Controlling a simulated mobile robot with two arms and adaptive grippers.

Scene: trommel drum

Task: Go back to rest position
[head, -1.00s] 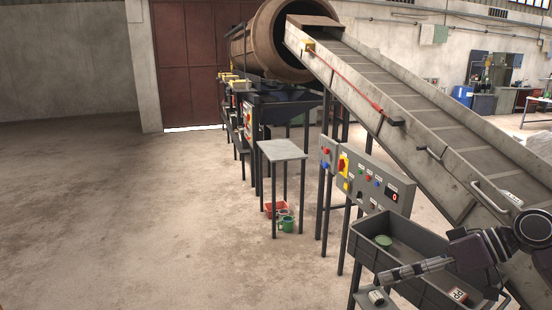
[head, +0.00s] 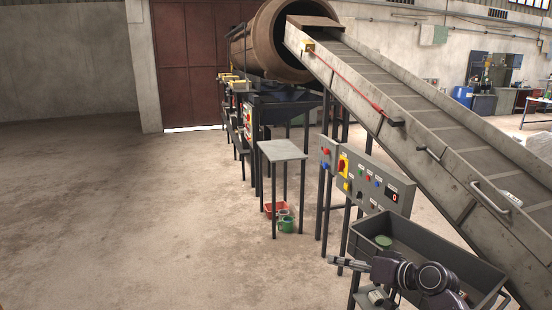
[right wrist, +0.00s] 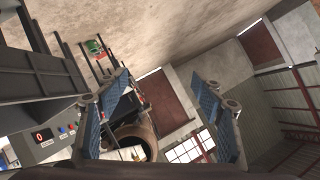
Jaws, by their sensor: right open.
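My right gripper (head: 333,261) is in the head view at the lower right, pointing left in front of the grey bin (head: 455,257). In the right wrist view its two blue-padded fingers (right wrist: 157,76) stand wide apart with nothing between them. The arm hides part of the bin and most of what lies in it; a green round object (head: 384,242) shows at the bin's back left. My left gripper is not in view.
The inclined conveyor (head: 440,140) rises from the right to the rusty drum (head: 270,45). A control panel (head: 365,180) stands behind the bin. A small grey table (head: 282,150) has a red crate and green cup beneath. The floor at left is clear.

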